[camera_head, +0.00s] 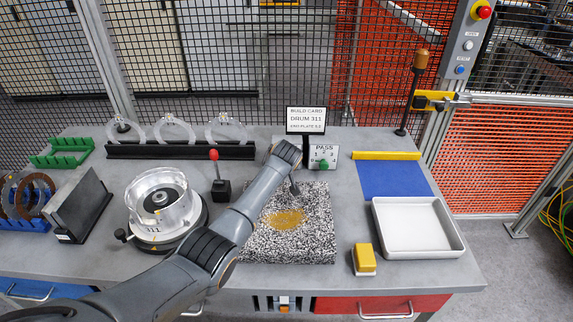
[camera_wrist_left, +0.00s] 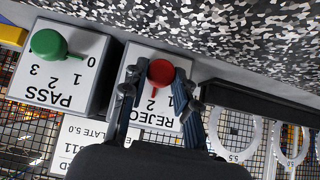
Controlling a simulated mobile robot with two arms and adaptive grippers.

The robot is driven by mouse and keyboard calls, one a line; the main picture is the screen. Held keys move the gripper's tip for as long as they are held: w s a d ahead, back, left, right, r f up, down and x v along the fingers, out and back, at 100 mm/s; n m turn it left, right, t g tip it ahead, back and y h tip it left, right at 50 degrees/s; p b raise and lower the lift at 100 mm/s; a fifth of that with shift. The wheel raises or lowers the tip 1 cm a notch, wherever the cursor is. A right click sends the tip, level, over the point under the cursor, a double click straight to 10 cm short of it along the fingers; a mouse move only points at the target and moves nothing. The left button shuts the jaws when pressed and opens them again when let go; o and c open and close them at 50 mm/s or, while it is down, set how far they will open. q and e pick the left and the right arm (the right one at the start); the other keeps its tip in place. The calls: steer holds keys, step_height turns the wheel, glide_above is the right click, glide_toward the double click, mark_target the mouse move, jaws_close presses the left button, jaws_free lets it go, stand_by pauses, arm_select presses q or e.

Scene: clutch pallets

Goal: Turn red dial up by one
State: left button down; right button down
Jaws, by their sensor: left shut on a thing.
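In the left wrist view, which looks upside down, the red dial (camera_wrist_left: 160,72) sits on a white plate (camera_wrist_left: 146,118) lettered REJECT. The digits 1 and 2 show beside the dial; the rest of its scale is hidden by my fingers. My left gripper (camera_wrist_left: 157,84) has its two dark fingers on either side of the red dial and is shut on it. In the head view my left gripper (camera_head: 295,189) and forearm cover the red dial and its box. My right gripper is in neither view.
A green dial (camera_wrist_left: 47,44) on a PASS plate (camera_wrist_left: 52,87) stands close beside, its pointer toward 0. Behind is a build card sign (camera_head: 306,120).

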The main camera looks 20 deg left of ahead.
arm_select(q)
steer(key=c, duration=1)
jaws_free()
steer(key=v, duration=1.2)
